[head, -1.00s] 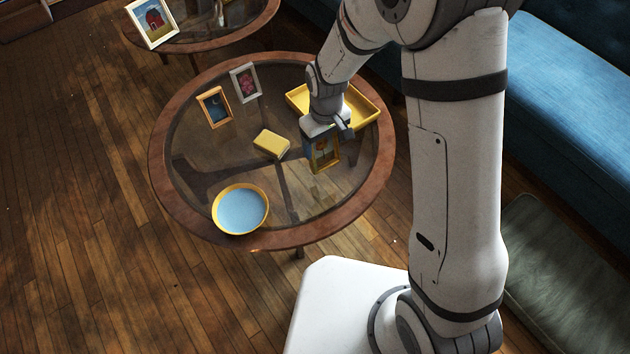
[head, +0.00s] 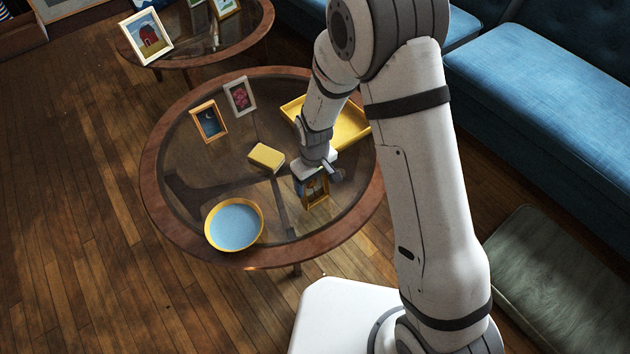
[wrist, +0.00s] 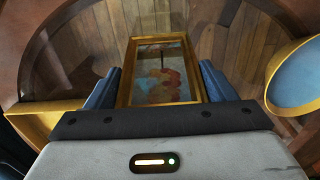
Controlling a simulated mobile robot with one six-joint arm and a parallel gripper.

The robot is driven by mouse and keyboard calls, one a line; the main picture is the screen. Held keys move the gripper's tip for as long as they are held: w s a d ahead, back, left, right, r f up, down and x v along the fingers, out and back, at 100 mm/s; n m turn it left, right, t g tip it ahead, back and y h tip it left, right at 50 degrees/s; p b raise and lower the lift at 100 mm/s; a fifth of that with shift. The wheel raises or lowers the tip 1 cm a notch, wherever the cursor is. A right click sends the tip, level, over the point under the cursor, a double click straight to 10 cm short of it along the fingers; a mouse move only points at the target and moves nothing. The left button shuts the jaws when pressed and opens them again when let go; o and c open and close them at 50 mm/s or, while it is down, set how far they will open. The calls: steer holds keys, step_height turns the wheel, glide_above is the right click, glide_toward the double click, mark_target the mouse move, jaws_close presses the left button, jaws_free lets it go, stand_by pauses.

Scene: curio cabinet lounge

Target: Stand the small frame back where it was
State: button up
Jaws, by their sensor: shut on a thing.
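My gripper (head: 316,176) is shut on a small gold-edged frame (head: 315,193) with a dark, colourful picture, over the right front part of the round glass table. In the wrist view the frame (wrist: 160,72) lies between the two blue-grey fingers of my gripper (wrist: 160,88). Its upper part in the head view is hidden by my gripper. I cannot tell whether its lower edge touches the glass. An orange frame (head: 209,121) and a white frame (head: 239,97) with a pink picture stand at the back left of the table.
A second table behind holds more frames, including a barn picture (head: 147,37). A blue sofa (head: 540,100) stands right.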

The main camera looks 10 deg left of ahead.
mark_target(314, 182)
steer(key=shift+f, duration=0.1)
steer(key=o, duration=1.1)
step_height(314, 182, up, 12)
steer(key=p, duration=0.4)
steer(key=s+d+r+m, duration=0.2)
steer(key=d+r+m, duration=0.3)
steer(key=d+r, duration=0.8)
steer(key=s+d+r+m, duration=0.1)
steer(key=s+d, duration=0.2)
steer(key=d, duration=0.1)
steer(key=s+d+r+m, duration=0.2)
steer(key=s+d, duration=0.2)
steer(key=s+d+r+m+t, duration=0.1)
steer(key=s+d+r, duration=0.1)
steer(key=d, duration=0.3)
steer(key=shift+s+r+m, duration=0.1)
steer(key=shift+s+m, duration=0.3)
steer(key=shift+s, duration=0.35)
